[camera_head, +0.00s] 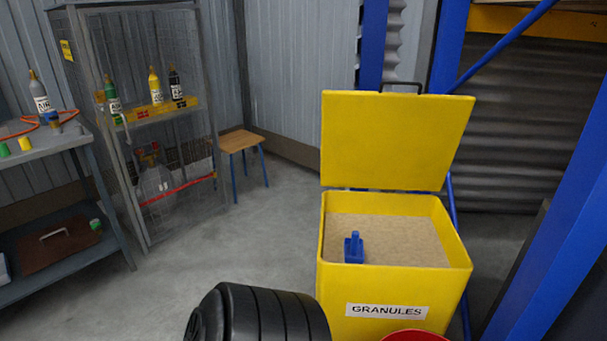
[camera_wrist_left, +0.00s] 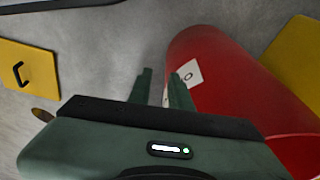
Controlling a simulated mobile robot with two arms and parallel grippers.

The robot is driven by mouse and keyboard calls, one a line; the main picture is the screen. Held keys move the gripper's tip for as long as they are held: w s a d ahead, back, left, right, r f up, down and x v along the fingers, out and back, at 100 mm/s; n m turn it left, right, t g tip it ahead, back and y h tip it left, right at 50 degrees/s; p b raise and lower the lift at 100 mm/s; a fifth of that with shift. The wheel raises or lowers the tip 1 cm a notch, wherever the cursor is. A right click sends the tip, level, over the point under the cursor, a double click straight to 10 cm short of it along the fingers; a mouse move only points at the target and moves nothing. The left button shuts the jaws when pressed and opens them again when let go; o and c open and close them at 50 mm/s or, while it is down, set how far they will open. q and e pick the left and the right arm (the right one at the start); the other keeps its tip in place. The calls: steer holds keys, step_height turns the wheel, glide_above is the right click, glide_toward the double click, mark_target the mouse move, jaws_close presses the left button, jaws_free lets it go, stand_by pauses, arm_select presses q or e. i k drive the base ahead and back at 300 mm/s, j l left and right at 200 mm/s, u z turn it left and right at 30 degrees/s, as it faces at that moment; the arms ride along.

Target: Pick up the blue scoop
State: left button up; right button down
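The blue scoop (camera_head: 354,248) sits in the tan granules (camera_head: 395,238) inside the yellow bin (camera_head: 341,289), near its front left, with its handle pointing up. The bin's yellow lid (camera_head: 394,140) stands open at the back, and its front carries a "GRANULES" label. My left gripper (camera_wrist_left: 161,80) shows only in the left wrist view. Its two dark green fingers are apart with nothing between them, over the grey floor beside a red cylinder (camera_wrist_left: 215,85). The scoop is not in that view. My right gripper is in neither view.
A red rim (camera_head: 415,336) shows at the bottom edge. Blue posts (camera_head: 560,220) stand at right. A mesh cabinet (camera_head: 140,130), stool (camera_head: 238,141) and workbench (camera_head: 60,143) are at left. Floor between is clear.

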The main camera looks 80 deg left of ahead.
mark_target(354, 249)
steer(key=u, duration=2.3)
